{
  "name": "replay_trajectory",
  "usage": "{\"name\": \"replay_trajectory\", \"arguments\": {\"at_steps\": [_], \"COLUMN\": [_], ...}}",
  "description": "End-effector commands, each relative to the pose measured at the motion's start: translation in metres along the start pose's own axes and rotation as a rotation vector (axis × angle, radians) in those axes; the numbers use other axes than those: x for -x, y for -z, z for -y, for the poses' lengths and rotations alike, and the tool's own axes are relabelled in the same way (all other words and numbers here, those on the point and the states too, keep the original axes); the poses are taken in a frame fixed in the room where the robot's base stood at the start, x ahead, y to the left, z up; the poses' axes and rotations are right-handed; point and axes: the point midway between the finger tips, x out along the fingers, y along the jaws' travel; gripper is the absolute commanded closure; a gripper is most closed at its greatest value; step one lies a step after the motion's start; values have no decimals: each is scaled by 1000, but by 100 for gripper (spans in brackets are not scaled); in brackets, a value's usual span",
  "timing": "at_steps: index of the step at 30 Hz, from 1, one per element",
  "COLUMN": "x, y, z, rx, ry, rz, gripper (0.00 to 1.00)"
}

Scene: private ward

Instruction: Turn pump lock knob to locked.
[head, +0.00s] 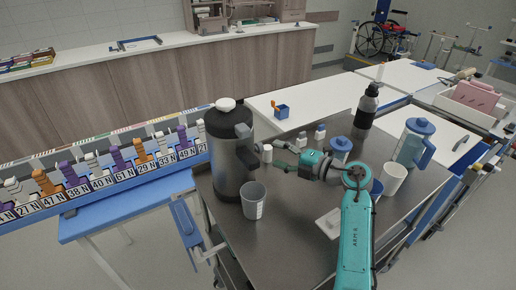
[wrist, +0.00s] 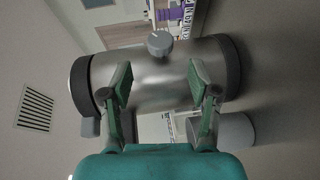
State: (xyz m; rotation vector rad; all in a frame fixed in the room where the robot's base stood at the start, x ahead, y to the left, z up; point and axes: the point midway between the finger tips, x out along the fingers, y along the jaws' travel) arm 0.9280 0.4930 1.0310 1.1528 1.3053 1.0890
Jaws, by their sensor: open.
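The pump pot (head: 219,172) is a tall steel cylinder with a dark top and a white cap, upright on the steel table (head: 300,225). In the wrist view the pot (wrist: 150,88) lies sideways across the picture. Its round grey knob (wrist: 160,43) shows a pale line mark and sits on the pot's upper edge there. My gripper (wrist: 160,88) is open and empty, facing the pot's side, with the knob beyond and above the gap between the fingertips. In the head view my gripper (head: 276,153) is just right of the pot; I cannot clearly make out the knob there.
A grey cup (head: 253,201) stands close in front of the pot. Small bottles, a dark bottle (head: 366,108), a blue-lidded jug (head: 411,146) and a white cup (head: 392,179) stand around my arm. The table's front middle is fairly clear.

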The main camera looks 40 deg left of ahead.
Motion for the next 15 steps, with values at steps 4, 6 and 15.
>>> {"name": "replay_trajectory", "arguments": {"at_steps": [4, 6, 15], "x": [-29, -42, -77], "y": [1, 1, 0], "z": [0, 0, 0], "rx": [0, -1, -1], "ry": [1, 2, 2], "rz": [-3, -3, -1], "gripper": [39, 39, 39]}}
